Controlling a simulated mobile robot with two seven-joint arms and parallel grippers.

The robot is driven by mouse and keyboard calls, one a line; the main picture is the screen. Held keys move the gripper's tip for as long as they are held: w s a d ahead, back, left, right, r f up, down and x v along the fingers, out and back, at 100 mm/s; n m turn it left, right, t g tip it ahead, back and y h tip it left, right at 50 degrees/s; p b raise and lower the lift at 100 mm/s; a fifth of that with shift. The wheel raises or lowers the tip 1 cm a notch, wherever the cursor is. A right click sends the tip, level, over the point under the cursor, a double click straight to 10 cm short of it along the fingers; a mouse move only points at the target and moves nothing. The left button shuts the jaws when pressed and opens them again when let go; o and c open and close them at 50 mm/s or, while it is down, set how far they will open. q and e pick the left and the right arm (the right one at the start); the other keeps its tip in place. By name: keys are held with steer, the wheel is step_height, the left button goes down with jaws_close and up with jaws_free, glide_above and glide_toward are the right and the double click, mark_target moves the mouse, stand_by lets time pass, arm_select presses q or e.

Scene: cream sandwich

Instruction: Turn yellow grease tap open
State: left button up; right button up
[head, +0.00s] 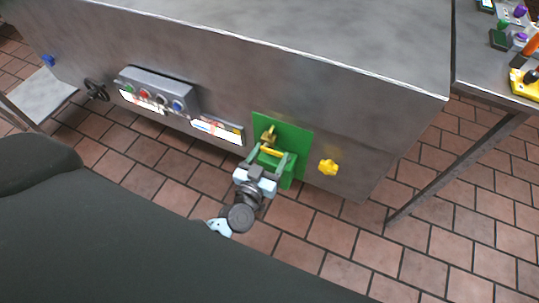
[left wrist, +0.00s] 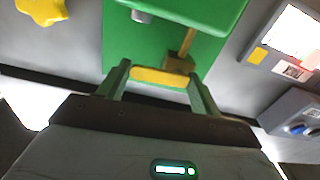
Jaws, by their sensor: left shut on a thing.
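A yellow tap handle (head: 271,151) sits at a brass fitting on a green panel (head: 297,140) on the front of the metal cabinet. In the left wrist view the handle (left wrist: 160,77) is a short yellow bar lying between my fingertips. My left gripper (head: 269,155) is shut on this handle, one green-grey finger at each end. The left wrist view shows the gripper (left wrist: 159,80) and the brass fitting (left wrist: 180,60) just beyond it. A green box on the panel partly hides the tap body. My right gripper is not in view.
A yellow star-shaped knob (head: 328,167) is right of the green panel. A grey button box (head: 157,89) and a black handwheel (head: 96,90) are further left. A side table (head: 490,75) with small items stands at the right. The tiled floor in front is open.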

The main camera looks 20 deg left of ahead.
mark_target(261, 149)
arm_select(q)
steer(key=n, duration=0.4)
steer(key=a+r+n, duration=0.1)
steer(key=n, duration=0.3)
steer(key=r+n, duration=0.1)
steer(key=n, duration=0.4)
steer(key=shift+a, duration=0.25)
steer(key=shift+a+r+n+b, duration=0.1)
steer(key=shift+a+n+b, duration=0.2)
steer(key=shift+n, duration=0.8)
steer(key=shift+a+n+b, duration=0.15)
steer(key=shift+n+b, duration=0.2)
steer(key=shift+n, duration=0.75)
steer(key=o, duration=1)
steer(key=shift+s+a, duration=0.2)
steer(key=shift+s, duration=3.7)
